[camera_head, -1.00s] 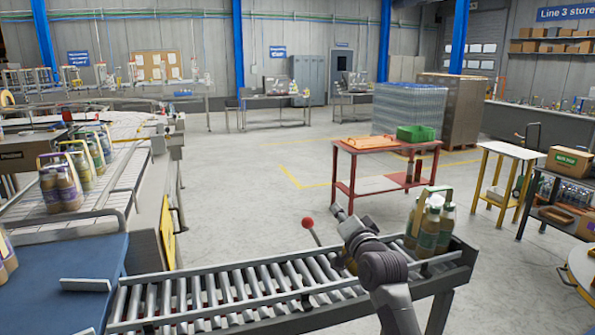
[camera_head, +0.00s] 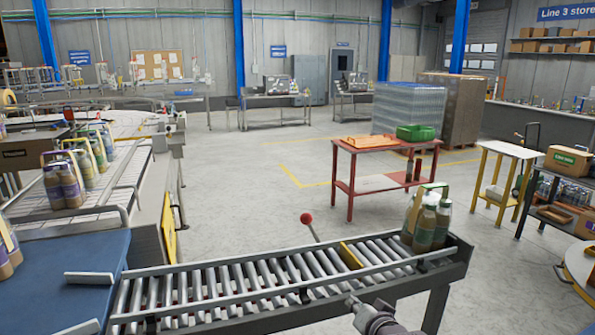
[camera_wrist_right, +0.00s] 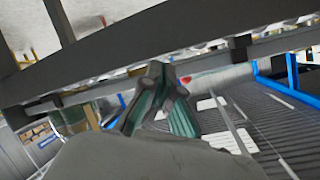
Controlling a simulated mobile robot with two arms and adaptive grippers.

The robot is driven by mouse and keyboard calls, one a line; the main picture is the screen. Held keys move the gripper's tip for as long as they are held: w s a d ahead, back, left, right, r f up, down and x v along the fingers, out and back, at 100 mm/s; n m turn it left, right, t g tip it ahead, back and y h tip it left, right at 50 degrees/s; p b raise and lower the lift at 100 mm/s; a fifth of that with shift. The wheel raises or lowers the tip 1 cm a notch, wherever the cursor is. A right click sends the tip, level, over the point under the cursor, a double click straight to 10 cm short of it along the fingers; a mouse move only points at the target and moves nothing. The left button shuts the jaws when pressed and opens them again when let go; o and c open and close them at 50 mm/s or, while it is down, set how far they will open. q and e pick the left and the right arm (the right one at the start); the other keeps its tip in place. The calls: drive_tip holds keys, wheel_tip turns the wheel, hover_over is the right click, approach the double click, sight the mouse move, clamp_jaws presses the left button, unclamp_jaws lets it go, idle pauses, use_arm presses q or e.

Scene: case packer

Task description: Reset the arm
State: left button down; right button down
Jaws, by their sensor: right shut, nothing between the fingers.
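My right arm enters the head view at the bottom edge. Its gripper (camera_head: 356,304) is in front of the near rail of the roller conveyor (camera_head: 250,290), low in the picture. In the right wrist view the gripper's fingers (camera_wrist_right: 160,100) are together in the middle, with nothing held. A dark grey beam crosses close above them in that tilted view. Whether the gripper touches the rail cannot be told. My left gripper is not in view.
A carrier of bottles (camera_head: 427,222) stands at the conveyor's right end. A red-knobbed lever (camera_head: 307,219) and a yellow bar (camera_head: 350,255) are at the conveyor. A red table (camera_head: 385,146) stands behind. Open floor lies between the conveyor and the red table.

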drive_tip(key=s+d+f+n+g+h, duration=0.1)
drive_tip(key=s+d+f+n+g, duration=0.1)
drive_tip(key=s+f, duration=0.45)
drive_tip(key=s+d+f+n+g, duration=0.15)
drive_tip(key=s+f, duration=0.25)
drive_tip(key=s, duration=0.6)
drive_tip(key=s+d+f+n+g+h, duration=0.1)
drive_tip(key=s+d+f+g, duration=0.15)
drive_tip(key=s, duration=0.85)
drive_tip(key=s+d+f+n+g+h, duration=0.15)
drive_tip(key=s+g, duration=0.25)
drive_tip(key=s, duration=0.6)
wheel_tip(320, 180, down, 29)
drive_tip(key=s+g+b, duration=0.1)
drive_tip(key=s+b, duration=0.1)
drive_tip(key=b, duration=0.1)
drive_tip(key=s+d+f+n+g+b, duration=0.1)
drive_tip(key=s+d+f, duration=0.2)
drive_tip(key=s+f, duration=1.3)
drive_tip(key=shift+s+f+b, duration=0.35)
drive_tip(key=shift+f, duration=0.4)
